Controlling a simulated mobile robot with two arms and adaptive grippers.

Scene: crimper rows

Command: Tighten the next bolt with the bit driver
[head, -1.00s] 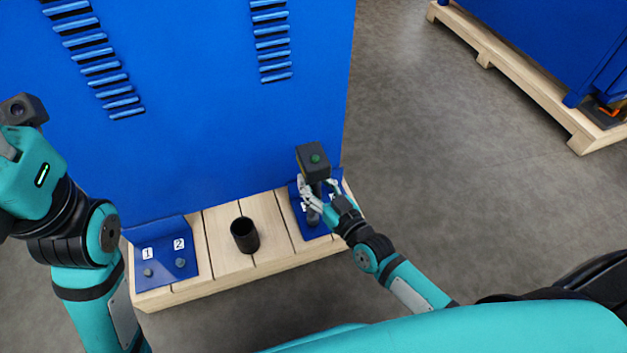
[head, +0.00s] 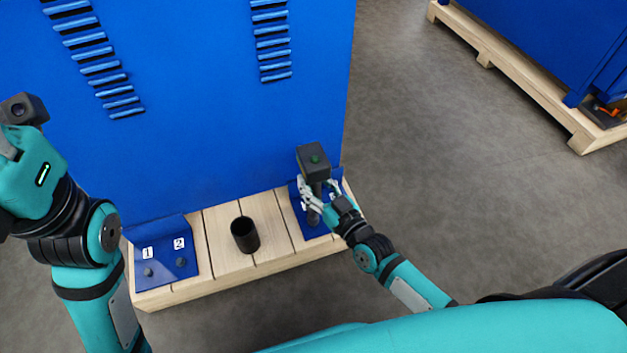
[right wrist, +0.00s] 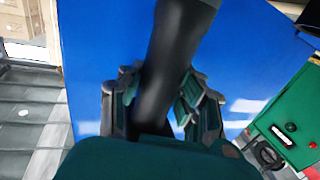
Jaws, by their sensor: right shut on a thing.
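The bit driver (head: 313,163) has a dark box-shaped head with a green spot on top. My right gripper (head: 318,194) is shut on its body and holds it over the right blue bracket (head: 302,226). In the right wrist view the driver's black shaft (right wrist: 178,45) runs between my fingers. The driver and fingers hide the bracket's bolts and most of its labels, so I cannot tell whether the tip touches a bolt. The left blue bracket (head: 160,281) has labels 1 and 2 above two grey bolts (head: 148,272).
A black open cup (head: 244,236) stands on the wooden pallet (head: 222,225) between the brackets. A tall blue cabinet (head: 220,130) rises behind. Another blue unit on a pallet (head: 520,80) stands at the upper right. The grey floor (head: 450,190) between is clear.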

